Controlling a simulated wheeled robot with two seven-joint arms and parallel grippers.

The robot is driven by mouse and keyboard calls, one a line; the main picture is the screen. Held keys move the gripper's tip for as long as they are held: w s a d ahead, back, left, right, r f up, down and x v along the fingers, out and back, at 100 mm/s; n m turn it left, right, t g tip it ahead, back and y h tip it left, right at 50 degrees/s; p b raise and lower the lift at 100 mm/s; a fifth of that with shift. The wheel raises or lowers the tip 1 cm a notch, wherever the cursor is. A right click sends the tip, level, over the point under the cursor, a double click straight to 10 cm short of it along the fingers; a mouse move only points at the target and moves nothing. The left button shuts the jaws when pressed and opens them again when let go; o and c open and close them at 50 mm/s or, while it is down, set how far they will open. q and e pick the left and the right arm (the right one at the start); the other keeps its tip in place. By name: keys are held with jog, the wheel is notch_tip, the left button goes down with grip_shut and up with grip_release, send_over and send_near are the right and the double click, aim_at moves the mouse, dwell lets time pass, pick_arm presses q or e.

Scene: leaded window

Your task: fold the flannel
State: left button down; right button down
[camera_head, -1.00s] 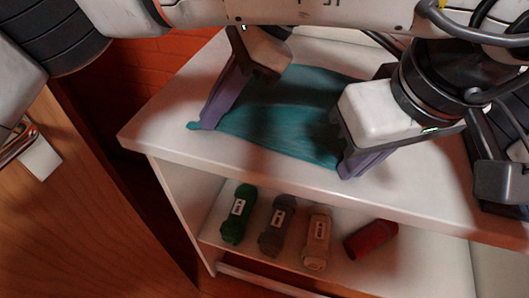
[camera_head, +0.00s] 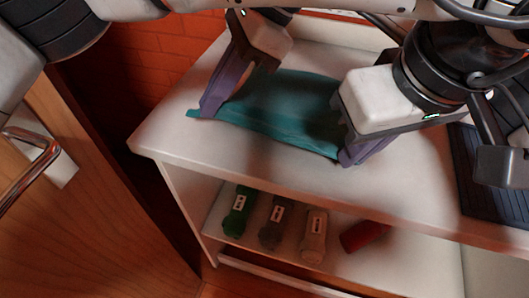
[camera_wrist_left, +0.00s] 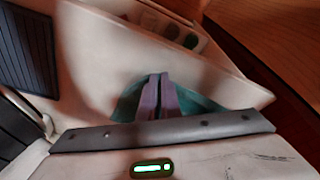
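The teal flannel (camera_head: 290,100) lies on the white top of the shelf unit, and its front edge looks raised between my grippers. My left gripper (camera_head: 350,160) is at its front right corner; in the left wrist view its purple fingers (camera_wrist_left: 158,97) are close together, with flannel (camera_wrist_left: 192,103) showing on both sides. My right gripper (camera_head: 206,110) pinches the front left corner, and a small tip of cloth sticks out left of it. The cloth between the fingertips is hidden. My left gripper hides part of the flannel's right side.
The white tabletop (camera_head: 250,154) is clear in front of the flannel. A dark ribbed mat (camera_head: 490,180) lies at the right. The shelf below holds a green roll (camera_head: 238,212), a grey roll (camera_head: 275,222), a beige roll (camera_head: 314,235) and a red roll (camera_head: 362,236). A wooden door (camera_head: 90,220) stands at the left.

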pick_arm(q)
jog(key=c, duration=1.3)
grip_release()
jog(key=shift+o, duration=0.4)
jog(key=o, duration=0.6)
jog(key=shift+g+h, duration=0.3)
jog(key=shift+g, duration=0.5)
jog(key=r+p, duration=0.1)
jog(key=r, duration=0.1)
jog(key=r+p, duration=0.2)
jog(key=s+r+p, duration=0.1)
jog(key=p, duration=0.1)
jog(key=shift+d+r, duration=0.15)
jog(key=shift+r, duration=0.25)
pick_arm(e)
notch_tip(320, 180, up, 5)
jog(key=shift+r, duration=0.2)
pick_arm(q)
jog(key=r, duration=0.4)
jog(key=s+r, duration=0.1)
jog(key=r, duration=0.3)
jog(key=r+p, duration=0.1)
jog(key=r, duration=0.2)
jog(key=shift+s+d+r, duration=0.25)
jog(key=shift+s+r, duration=0.1)
jog(key=shift+r, duration=0.05)
pick_arm(e)
jog(key=shift+r, duration=0.35)
